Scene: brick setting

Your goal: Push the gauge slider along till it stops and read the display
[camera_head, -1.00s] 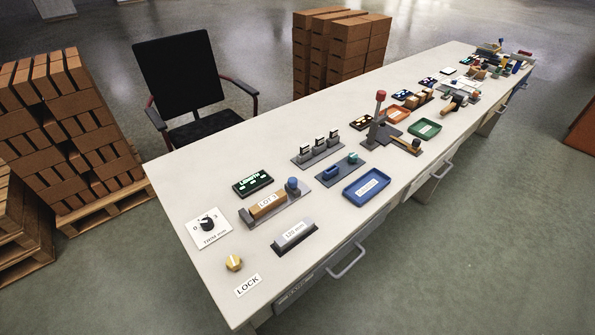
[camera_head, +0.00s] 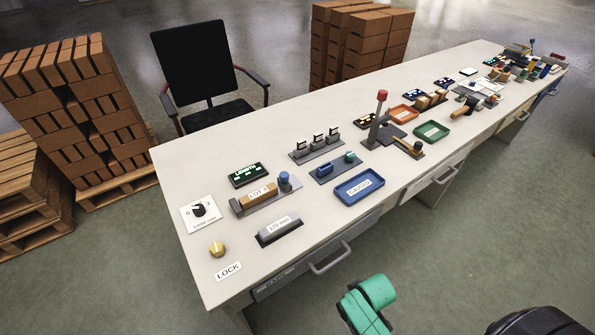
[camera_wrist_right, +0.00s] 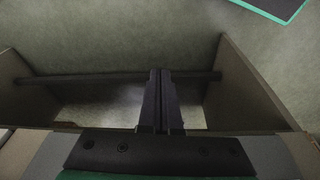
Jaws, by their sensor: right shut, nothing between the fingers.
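The gauge (camera_head: 238,208) is a grey base on the near left of the bench, holding a brick marked LOT 3 (camera_head: 259,194). Its slider with a blue knob (camera_head: 284,178) stands at the right end of the brick, and I cannot tell whether they touch. The dark display (camera_head: 248,174) with green characters lies just behind the gauge; its text is too small to read surely. My right gripper (camera_wrist_right: 161,72) is shut and empty in the right wrist view, away from the gauge, with floor and a brown frame beyond it. My left gripper is not in view.
A dial plate (camera_head: 187,217), a yellow knob (camera_head: 217,249), a grey 120 mm block (camera_head: 279,230) and a blue tray (camera_head: 347,196) surround the gauge. Several grey stands are behind. A drawer handle (camera_head: 331,258) sticks out at the bench front. A chair (camera_head: 199,62) stands behind.

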